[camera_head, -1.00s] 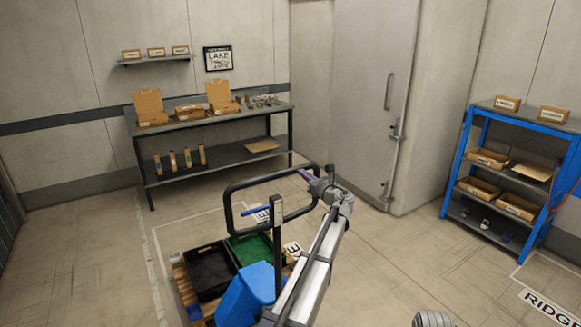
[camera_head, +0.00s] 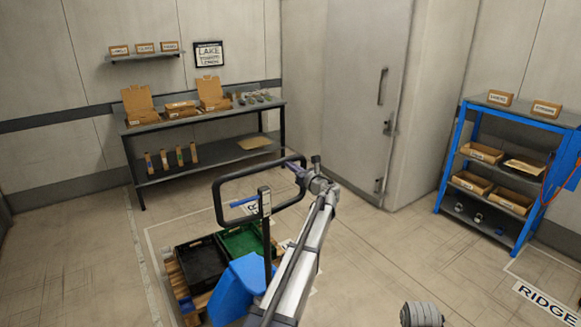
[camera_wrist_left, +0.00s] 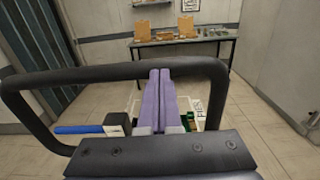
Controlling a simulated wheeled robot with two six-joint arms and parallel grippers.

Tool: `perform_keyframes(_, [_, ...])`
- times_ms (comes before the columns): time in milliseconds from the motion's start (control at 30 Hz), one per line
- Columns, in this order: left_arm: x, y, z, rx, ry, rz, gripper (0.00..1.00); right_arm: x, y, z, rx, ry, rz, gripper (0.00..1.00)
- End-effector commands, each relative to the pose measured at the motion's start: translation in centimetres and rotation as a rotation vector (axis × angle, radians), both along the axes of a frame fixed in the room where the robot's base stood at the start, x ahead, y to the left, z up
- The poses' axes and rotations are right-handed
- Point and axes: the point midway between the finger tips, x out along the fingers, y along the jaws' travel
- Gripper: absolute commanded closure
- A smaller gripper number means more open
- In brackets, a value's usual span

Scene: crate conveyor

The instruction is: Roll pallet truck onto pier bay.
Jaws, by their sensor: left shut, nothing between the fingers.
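The pallet truck has a blue body (camera_head: 238,290) and a black loop handle (camera_head: 222,205). It carries a wooden pallet (camera_head: 187,304) with a black crate (camera_head: 199,268) and a green crate (camera_head: 238,241). My left gripper (camera_head: 291,167) is at the upper right of the loop. In the left wrist view its purple fingers (camera_wrist_left: 161,78) are together, with nothing between them, and cross the handle's top bar (camera_wrist_left: 90,76); whether they touch it is unclear. A floor outline surrounds the pallet area, its label (camera_head: 252,208) mostly hidden.
A workbench (camera_head: 215,157) with boxes stands at the back wall below a LAKE sign (camera_head: 208,54). A blue rack (camera_head: 444,168) stands at the right. A floor label reading RIDGE (camera_head: 545,303) is at the lower right. The floor between truck and rack is clear.

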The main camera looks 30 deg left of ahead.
Motion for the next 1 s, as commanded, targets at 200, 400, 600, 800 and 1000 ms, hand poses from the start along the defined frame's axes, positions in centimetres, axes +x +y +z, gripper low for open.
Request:
perform_keyframes(200, [-0.3,-0.6,0.0,-0.001,0.0,-0.001,1.0,0.0,0.0,0.0,0.0,0.0,0.0,0.66])
perform_keyframes(400, [-1.4,-2.3,0.0,-0.001,0.0,-0.003,1.0,0.0,0.0,0.0,0.0,0.0,0.0,0.66])
perform_keyframes(600, [-2.3,-4.0,0.0,-0.001,0.0,-0.003,1.0,0.0,0.0,0.0,0.0,0.0,0.0,0.66])
perform_keyframes(800, [-3.3,-5.6,0.0,-0.001,0.0,-0.002,1.0,0.0,0.0,0.0,0.0,0.0,0.0,0.66])
perform_keyframes(1000, [-4.3,-7.2,0.0,-0.001,0.0,-0.002,1.0,0.0,0.0,0.0,0.0,0.0,0.0,0.66])
